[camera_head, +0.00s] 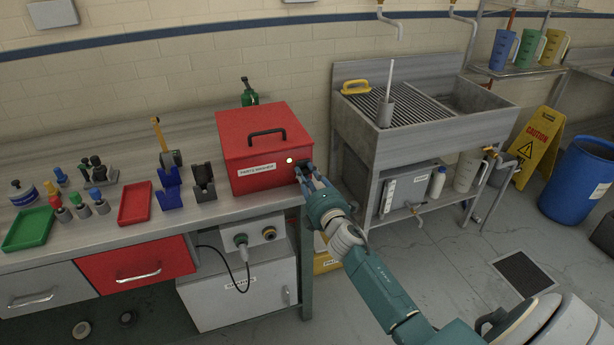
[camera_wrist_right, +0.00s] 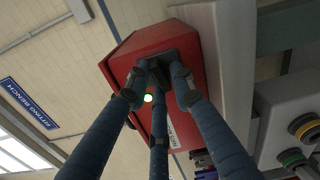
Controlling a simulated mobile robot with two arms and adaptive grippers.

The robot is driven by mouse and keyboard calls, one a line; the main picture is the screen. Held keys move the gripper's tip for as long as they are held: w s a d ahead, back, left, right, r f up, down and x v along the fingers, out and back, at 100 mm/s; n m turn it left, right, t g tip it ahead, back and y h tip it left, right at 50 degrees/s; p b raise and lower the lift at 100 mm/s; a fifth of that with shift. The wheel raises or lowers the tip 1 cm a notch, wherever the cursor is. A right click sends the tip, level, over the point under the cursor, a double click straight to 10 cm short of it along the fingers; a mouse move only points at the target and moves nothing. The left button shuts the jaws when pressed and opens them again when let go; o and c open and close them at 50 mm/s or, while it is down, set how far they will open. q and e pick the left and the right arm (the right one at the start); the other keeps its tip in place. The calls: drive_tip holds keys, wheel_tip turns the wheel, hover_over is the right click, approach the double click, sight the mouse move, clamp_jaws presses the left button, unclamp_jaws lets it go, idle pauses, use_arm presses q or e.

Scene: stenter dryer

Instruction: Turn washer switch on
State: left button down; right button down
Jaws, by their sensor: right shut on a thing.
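The red parts washer (camera_head: 250,156) is a box with a black lid handle and a white label on its front. It stands on the bench and also shows in the right wrist view (camera_wrist_right: 194,45). A small round light (camera_head: 289,160) on its front glows pale, greenish white in the wrist view (camera_wrist_right: 148,98). My right gripper (camera_head: 304,171) is at the front right of the washer. Its fingers (camera_wrist_right: 161,72) are shut around the dark switch (camera_wrist_right: 156,58), mostly hiding it, so I cannot tell its setting. My left gripper is not in view.
The grey bench (camera_head: 110,238) holds a green tray (camera_head: 28,228), a red tray (camera_head: 135,203), blue holders and several small tools left of the washer. A metal sink unit (camera_head: 362,150) stands to the right. Open floor lies before it, with a yellow caution sign (camera_head: 535,147) further right.

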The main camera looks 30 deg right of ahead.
drive_tip(key=shift+r+m, duration=0.3)
drive_tip(key=shift+m, duration=0.7)
drive_tip(key=shift+r, duration=0.1)
drive_tip(key=c, duration=1.7)
unclamp_jaws()
drive_tip(key=shift+o, duration=0.2)
drive_tip(key=shift+f, duration=0.25)
drive_tip(key=shift+s, duration=0.45)
drive_tip(key=v, duration=1.1)
drive_tip(key=shift+a, duration=0.2)
